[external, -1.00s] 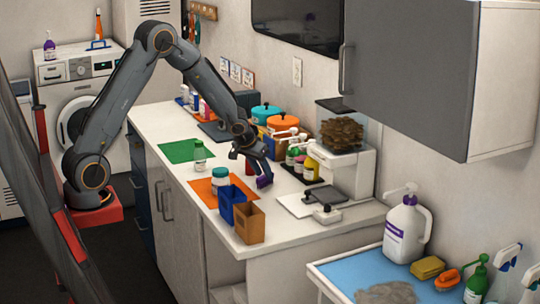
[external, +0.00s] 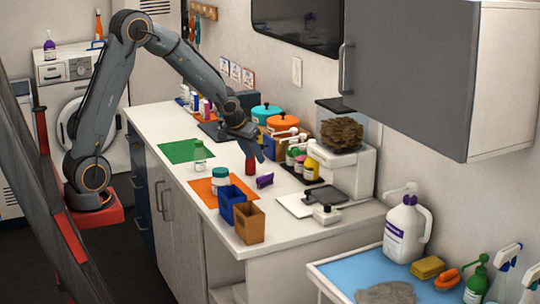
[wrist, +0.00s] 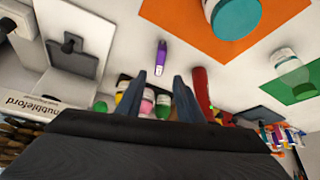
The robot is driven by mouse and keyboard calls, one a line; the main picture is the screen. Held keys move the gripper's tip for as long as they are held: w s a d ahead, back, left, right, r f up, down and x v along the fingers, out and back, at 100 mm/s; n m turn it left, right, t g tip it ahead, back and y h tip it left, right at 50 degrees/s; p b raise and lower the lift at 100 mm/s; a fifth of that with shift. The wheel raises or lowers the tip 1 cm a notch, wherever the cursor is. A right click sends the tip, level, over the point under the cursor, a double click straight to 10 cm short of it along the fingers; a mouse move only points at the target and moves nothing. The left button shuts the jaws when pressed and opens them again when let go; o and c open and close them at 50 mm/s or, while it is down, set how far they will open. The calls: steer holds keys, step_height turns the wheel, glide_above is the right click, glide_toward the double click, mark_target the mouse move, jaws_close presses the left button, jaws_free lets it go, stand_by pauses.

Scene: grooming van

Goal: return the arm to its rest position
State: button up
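My arm reaches over the white counter (external: 155,118) from its red base. My gripper (external: 258,150) is raised above the counter near the red bottle (external: 250,162). In the wrist view my gripper (wrist: 160,75) has its two fingers apart with nothing held between them. A small purple object (external: 265,181) lies on the counter beyond the fingertips, apart from them. It also shows in the wrist view (wrist: 162,55). The red bottle (wrist: 201,90) is close beside the right finger in that view.
An orange mat (external: 205,192) carries a teal-lidded jar (external: 220,180). A clear bottle (external: 199,155) stands by the green mat (external: 178,151). Blue (external: 229,204) and brown (external: 249,226) bins stand at the front edge. Pots, small bottles and a scale line the wall side.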

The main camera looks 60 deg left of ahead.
steer(key=s+d+m+g+h+p, duration=0.1)
steer(key=s+d+m, duration=0.1)
steer(key=s+d, duration=0.5)
steer(key=s+d+m+h+p, duration=0.1)
steer(key=s+d, duration=0.4)
steer(key=s, duration=0.5)
steer(key=s+d+f+m+g+b, duration=0.1)
steer(key=s+d+f+g+b, duration=0.1)
steer(key=s+f, duration=0.3)
steer(key=s+d+g, duration=0.1)
steer(key=s, duration=0.3)
steer(key=shift+s+f, duration=0.2)
steer(key=shift+f, duration=0.2)
